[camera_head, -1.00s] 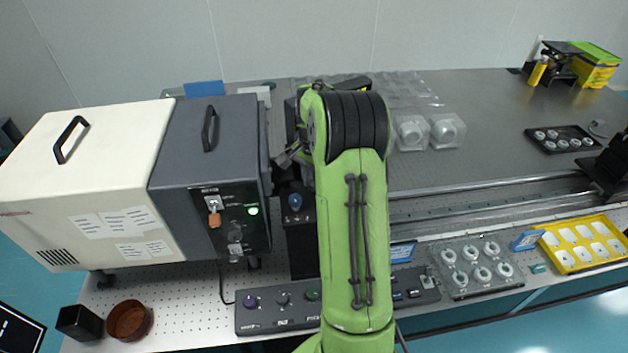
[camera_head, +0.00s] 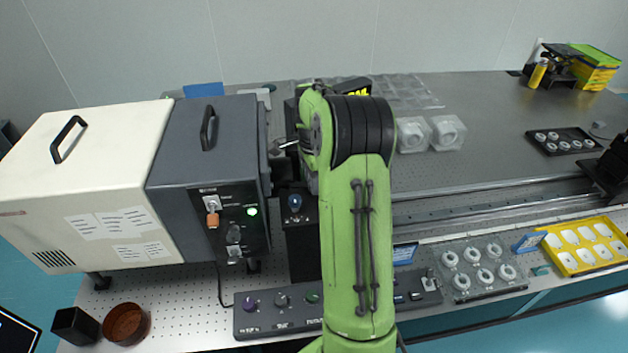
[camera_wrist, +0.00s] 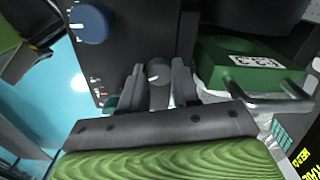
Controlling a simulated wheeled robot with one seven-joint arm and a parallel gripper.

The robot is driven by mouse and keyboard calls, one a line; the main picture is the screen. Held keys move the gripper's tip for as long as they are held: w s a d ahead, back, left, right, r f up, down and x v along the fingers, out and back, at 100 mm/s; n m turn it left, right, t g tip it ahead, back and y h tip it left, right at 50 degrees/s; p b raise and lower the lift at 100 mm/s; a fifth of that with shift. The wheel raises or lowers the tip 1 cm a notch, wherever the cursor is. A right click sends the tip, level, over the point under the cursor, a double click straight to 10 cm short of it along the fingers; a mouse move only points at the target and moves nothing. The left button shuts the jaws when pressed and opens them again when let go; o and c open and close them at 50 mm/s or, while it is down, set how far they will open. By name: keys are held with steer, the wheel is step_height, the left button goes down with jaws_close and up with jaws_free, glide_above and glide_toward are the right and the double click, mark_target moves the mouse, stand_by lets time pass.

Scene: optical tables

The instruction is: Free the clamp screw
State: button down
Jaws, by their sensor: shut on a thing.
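In the wrist view, the clamp screw, a small grey round head with a pale slot (camera_wrist: 158,73), sits between the two dark fingers of my gripper (camera_wrist: 160,80). The fingers are shut on it from both sides. Its shaft and seat are hidden. In the head view, my gripper (camera_head: 284,146) is beside the right side of the dark grey housing (camera_head: 205,140), largely behind my green arm. The screw cannot be made out there.
A dark panel with a blue knob (camera_wrist: 90,23) is at upper left in the wrist view; the blue knob also shows in the head view (camera_head: 295,202). A green block with a printed code (camera_wrist: 240,68) and metal bars is close on the right. A control strip (camera_head: 265,322) lies in front.

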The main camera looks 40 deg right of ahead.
stand_by(0.3)
steer(key=c, duration=0.8)
jaws_free()
step_height(320, 180, up, 16)
steer(key=shift+f+p, duration=0.1)
steer(key=shift+p, duration=1.15)
steer(key=s+a+r+n+t+h+b, duration=0.1)
steer(key=s+a+n, duration=0.4)
steer(key=a, duration=0.4)
steer(key=s+a+r+n+t+h+b, duration=0.1)
steer(key=s+a+r+n+t+b, duration=0.1)
steer(key=s+a+n, duration=0.4)
steer(key=s+a+f+n+t, duration=0.1)
steer(key=s+a+f+n, duration=0.1)
steer(key=s+a+n, duration=0.1)
steer(key=s+a+f+n+y+b, duration=0.1)
steer(key=s+a+f+n, duration=0.2)
steer(key=a+n, duration=0.1)
steer(key=s+a+f+n+t+y, duration=0.1)
steer(key=s+a+f+n, duration=0.2)
steer(key=a+n, duration=0.1)
steer(key=shift+f+t+b, duration=0.15)
steer(key=shift+t+b, duration=0.15)
